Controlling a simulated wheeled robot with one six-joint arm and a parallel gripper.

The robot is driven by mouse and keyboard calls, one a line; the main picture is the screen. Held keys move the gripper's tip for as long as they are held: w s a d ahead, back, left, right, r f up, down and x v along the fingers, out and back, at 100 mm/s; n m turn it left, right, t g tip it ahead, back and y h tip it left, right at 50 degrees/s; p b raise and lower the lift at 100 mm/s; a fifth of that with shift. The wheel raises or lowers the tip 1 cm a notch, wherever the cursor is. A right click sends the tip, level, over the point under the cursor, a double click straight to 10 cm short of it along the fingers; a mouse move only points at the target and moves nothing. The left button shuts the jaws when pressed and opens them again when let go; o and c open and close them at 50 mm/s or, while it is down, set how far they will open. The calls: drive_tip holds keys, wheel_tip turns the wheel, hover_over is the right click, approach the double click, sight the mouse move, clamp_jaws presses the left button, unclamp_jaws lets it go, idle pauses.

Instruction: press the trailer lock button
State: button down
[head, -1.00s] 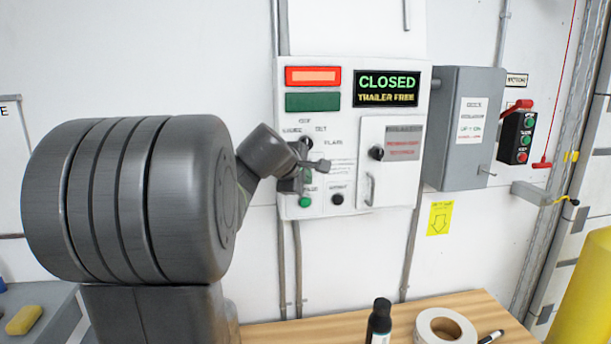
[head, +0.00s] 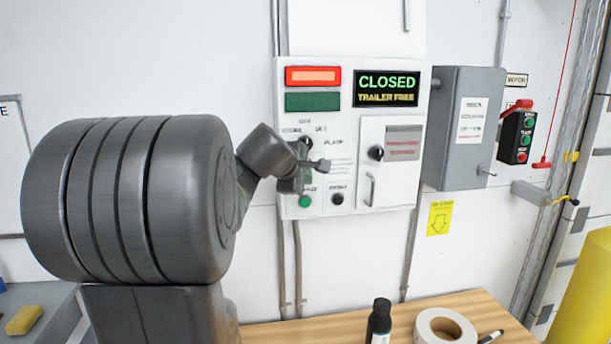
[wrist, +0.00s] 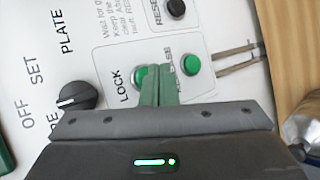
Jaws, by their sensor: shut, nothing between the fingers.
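The trailer lock button is the green button (wrist: 141,75) beside the word LOCK in the wrist view. It is partly covered by my gripper (wrist: 160,72), whose fingers are shut with nothing between them. The fingertips lie over the right part of this button; I cannot tell whether they touch it. In the head view my gripper hides the lock button on the control panel (head: 345,120). A second green button (wrist: 190,65) sits just right of the fingertips and also shows low on the panel in the head view (head: 305,201). The display (head: 386,88) reads CLOSED, TRAILER FREE.
A black selector knob (wrist: 76,96) is left of the fingers, and a black button (wrist: 176,8) is above right. A grey box (head: 463,125) adjoins the panel. Below, a wooden bench (head: 285,335) carries a bottle (head: 379,322) and a tape roll (head: 445,328).

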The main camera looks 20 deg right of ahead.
drive_tip(key=shift+w, duration=0.15)
idle(0.4)
drive_tip(key=shift+w+d, duration=0.1)
drive_tip(key=shift+w, duration=0.15)
drive_tip(key=shift+w, duration=0.4)
idle(0.7)
drive_tip(key=shift+s, duration=0.8)
drive_tip(key=shift+s, duration=0.1)
drive_tip(key=shift+s+a+b, duration=0.15)
drive_tip(key=shift+s+a, duration=0.1)
drive_tip(key=shift+s, duration=0.5)
drive_tip(key=shift+s+a+b, duration=0.15)
drive_tip(key=shift+s+a, duration=0.05)
drive_tip(key=shift+s, duration=0.6)
drive_tip(key=shift+s+a+b, duration=0.15)
drive_tip(key=shift+s+a, duration=0.1)
drive_tip(key=shift+s, duration=0.5)
